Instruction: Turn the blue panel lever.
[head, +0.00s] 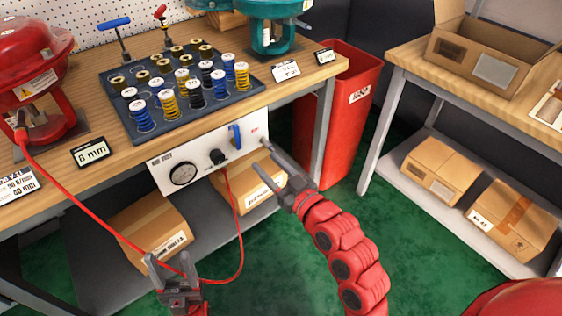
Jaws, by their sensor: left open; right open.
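The blue panel lever (236,136) stands upright on the right part of the white control panel (203,172), which hangs under the front edge of the workbench. My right gripper (268,168) is open and empty. It shows just right of and below the lever in the picture, apart from it, near the panel's right end. My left gripper (168,257) is open and empty, low in the picture in front of the bench, well below the panel. No part of the lever is covered by a gripper.
The panel also carries a round gauge (183,173) and a black knob (217,156). A red hose (243,225) loops below the panel. A dark tray (185,120) of several springs sits above. Cardboard boxes (150,228) lie underneath; a red bin (350,130) stands right.

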